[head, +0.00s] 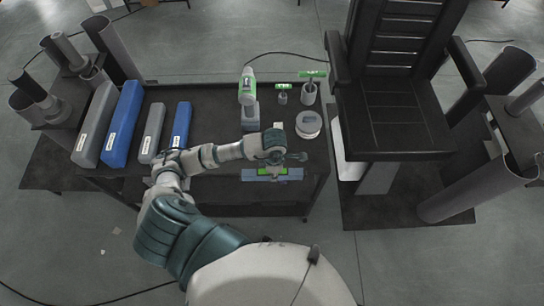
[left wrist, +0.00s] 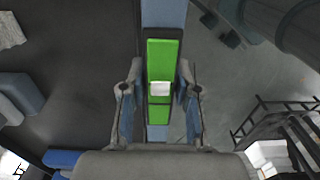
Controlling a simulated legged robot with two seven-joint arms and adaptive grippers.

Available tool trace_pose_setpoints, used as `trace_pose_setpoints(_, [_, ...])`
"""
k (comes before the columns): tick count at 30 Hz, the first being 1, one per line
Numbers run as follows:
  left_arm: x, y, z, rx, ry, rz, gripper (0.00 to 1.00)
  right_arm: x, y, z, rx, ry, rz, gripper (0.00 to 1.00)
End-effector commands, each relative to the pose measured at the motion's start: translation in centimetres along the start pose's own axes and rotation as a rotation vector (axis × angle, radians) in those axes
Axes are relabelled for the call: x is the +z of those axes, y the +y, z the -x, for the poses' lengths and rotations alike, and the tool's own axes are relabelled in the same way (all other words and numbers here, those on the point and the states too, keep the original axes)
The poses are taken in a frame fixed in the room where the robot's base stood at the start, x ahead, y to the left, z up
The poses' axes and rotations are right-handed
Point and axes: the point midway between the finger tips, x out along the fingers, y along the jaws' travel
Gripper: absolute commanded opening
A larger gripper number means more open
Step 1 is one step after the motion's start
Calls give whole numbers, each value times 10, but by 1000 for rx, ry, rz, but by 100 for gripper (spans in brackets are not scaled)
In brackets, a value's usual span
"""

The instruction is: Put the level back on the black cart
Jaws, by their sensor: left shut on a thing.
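The level (head: 291,175) is a blue bar with a green middle. In the head view it lies crosswise at the front side of the black cart (head: 220,105), below the top's front edge in the picture. My left gripper (head: 277,168) is shut on the level near its middle. In the left wrist view the level (left wrist: 160,60) runs between the two fingers of my left gripper (left wrist: 159,105), with dark surface on one side and grey floor on the other. The exact height of the level over the cart is hard to tell. My right gripper is out of view.
On the cart stand blue and grey bars (head: 122,122), a drill (head: 248,90), a round tape-like item (head: 308,124) and a small cup with a tool (head: 309,92). A black chair-like column (head: 395,120) stands right of the cart. The cart top's middle has free room.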

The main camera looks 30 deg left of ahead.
Motion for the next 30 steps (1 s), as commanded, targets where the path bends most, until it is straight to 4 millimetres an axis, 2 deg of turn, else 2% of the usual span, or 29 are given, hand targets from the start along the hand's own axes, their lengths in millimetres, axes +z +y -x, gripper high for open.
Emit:
trace_pose_setpoints(3, [0,35,-1,0,0,4,0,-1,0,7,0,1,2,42])
trace_pose_setpoints(9, [-2,74,-5,0,-3,0,0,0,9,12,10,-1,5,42])
trace_pose_setpoints(14, [-4,82,-10,-2,-2,-3,0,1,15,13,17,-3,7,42])
trace_pose_setpoints(21, [-4,82,-40,-3,-2,-3,0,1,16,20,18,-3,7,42])
trace_pose_setpoints(26, [-3,83,-43,0,-2,-4,0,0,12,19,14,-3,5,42])
trace_pose_setpoints(27, [-3,82,-43,-1,-2,-4,33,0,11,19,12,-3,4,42])
trace_pose_setpoints(30, [-3,82,-43,-1,-1,-4,56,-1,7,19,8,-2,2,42])
